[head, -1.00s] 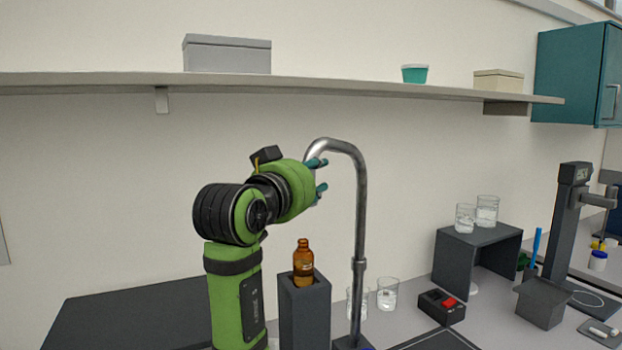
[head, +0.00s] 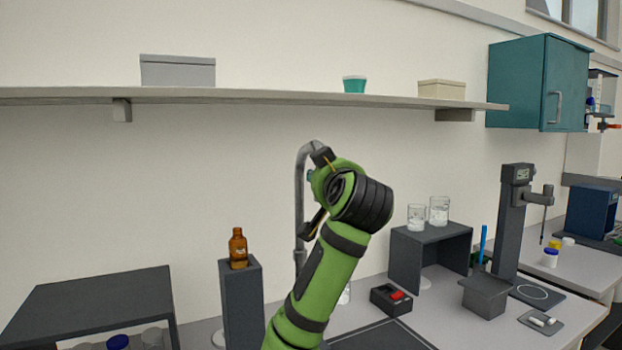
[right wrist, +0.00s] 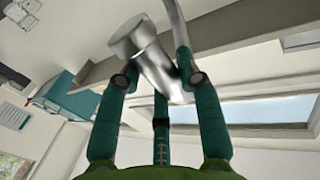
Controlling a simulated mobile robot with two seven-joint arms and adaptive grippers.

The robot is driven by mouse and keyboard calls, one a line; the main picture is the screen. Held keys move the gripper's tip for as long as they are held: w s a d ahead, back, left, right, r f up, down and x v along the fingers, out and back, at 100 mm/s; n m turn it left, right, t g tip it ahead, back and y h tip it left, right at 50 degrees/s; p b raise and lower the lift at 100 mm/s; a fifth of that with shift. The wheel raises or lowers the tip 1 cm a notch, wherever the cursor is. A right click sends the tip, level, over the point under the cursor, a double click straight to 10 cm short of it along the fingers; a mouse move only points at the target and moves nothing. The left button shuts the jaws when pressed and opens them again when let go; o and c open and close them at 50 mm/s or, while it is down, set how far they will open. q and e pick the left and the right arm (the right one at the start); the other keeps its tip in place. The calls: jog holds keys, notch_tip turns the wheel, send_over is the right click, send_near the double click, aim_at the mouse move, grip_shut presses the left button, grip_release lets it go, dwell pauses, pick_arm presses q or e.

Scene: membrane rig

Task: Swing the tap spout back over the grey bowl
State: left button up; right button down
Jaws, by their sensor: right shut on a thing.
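The tall silver tap (head: 299,200) stands on the bench in the head view, its curved top largely behind my right arm. Its spout shows in the right wrist view (right wrist: 138,48) as a metal tube with a round end, between my teal fingers. My right gripper (right wrist: 160,82) is shut on the spout; in the head view the gripper (head: 312,176) is mostly hidden behind my green wrist. I cannot make out the grey bowl; my forearm covers the bench in front of the tap. My left gripper is not in view.
A brown bottle (head: 238,247) stands on a dark pedestal (head: 242,305) left of the tap. A dark rack (head: 90,300) is at lower left. A dark stand (head: 432,250) with two beakers and a red-switched box (head: 391,299) are at right. A shelf (head: 250,97) runs above.

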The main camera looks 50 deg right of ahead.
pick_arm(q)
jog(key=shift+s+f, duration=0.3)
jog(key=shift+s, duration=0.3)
pick_arm(e)
jog(key=d, duration=0.1)
jog(key=s+d, duration=0.1)
jog(key=d, duration=0.1)
jog(key=shift+s+d+r, duration=0.15)
jog(key=shift+s+d, duration=0.2)
jog(key=c, duration=0.8)
grip_release()
jog(key=shift+w, duration=0.2)
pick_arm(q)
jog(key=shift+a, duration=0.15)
pick_arm(e)
jog(key=v, duration=1.2)
